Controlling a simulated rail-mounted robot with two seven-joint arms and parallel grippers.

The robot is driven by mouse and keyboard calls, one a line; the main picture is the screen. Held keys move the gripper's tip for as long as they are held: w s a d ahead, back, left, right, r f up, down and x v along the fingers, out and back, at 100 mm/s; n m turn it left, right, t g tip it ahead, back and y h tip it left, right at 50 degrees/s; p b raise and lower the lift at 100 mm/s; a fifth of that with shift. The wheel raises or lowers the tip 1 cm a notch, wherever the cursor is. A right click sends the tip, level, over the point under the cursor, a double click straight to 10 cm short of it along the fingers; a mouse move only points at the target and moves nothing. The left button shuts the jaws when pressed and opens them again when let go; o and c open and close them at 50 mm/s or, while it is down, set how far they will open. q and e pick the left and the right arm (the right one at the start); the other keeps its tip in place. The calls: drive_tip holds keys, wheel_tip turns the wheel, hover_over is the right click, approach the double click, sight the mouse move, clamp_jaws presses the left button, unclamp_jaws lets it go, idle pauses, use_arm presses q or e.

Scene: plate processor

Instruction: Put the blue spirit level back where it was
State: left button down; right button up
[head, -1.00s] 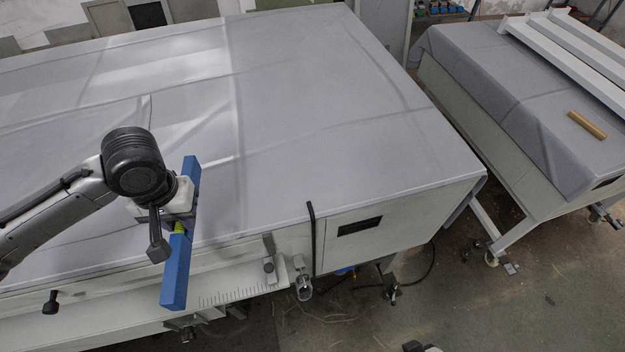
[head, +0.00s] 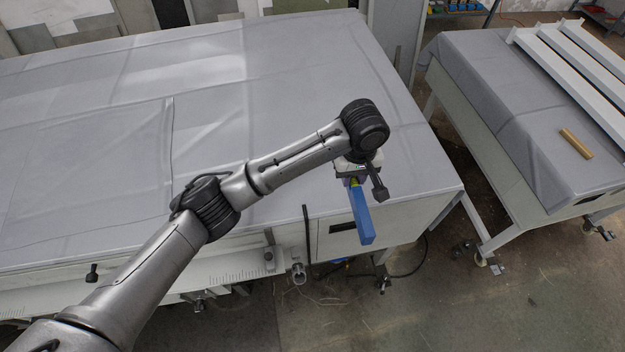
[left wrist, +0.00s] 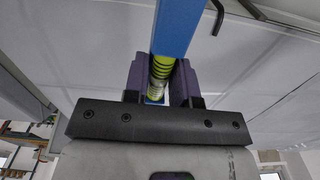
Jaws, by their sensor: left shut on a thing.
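The blue spirit level (head: 362,218) is held by my left gripper (head: 354,180) near the right end of the large covered machine. In the head view its near end points down toward the front edge, and its far part is hidden behind my wrist. In the left wrist view the level (left wrist: 178,28) runs up between the two fingers of my left gripper (left wrist: 162,85), with its yellow-green vial (left wrist: 160,72) between them. I cannot tell whether the level touches the cover. My right gripper is not in view.
The large machine has a grey cover (head: 270,100), with much bare room on top. A black hooked bar (head: 307,235) stands at its front edge. To the right, a second covered table (head: 500,110) holds a brass-coloured bar (head: 576,143) and white beams (head: 570,60). A floor gap separates them.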

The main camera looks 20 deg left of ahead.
use_arm(q)
drive_tip(key=shift+d, duration=0.1)
drive_tip(key=a+f, duration=0.2)
drive_tip(key=a, duration=0.1)
drive_tip(key=w+a+f+p, duration=0.1)
drive_tip(key=a+f, duration=0.1)
drive_tip(key=a, duration=0.2)
drive_tip(key=w+a+f, duration=0.1)
drive_tip(key=a+f, duration=0.2)
drive_tip(key=shift+a, duration=0.4)
drive_tip(key=shift+f+p, duration=0.4)
drive_tip(key=shift+f, duration=1.65)
drive_tip(key=shift+f, duration=0.15)
drive_tip(key=c, duration=0.9)
unclamp_jaws()
wheel_tip(320, 180, up, 12)
drive_tip(key=shift+r+b, duration=0.15)
drive_tip(key=shift+b, duration=0.25)
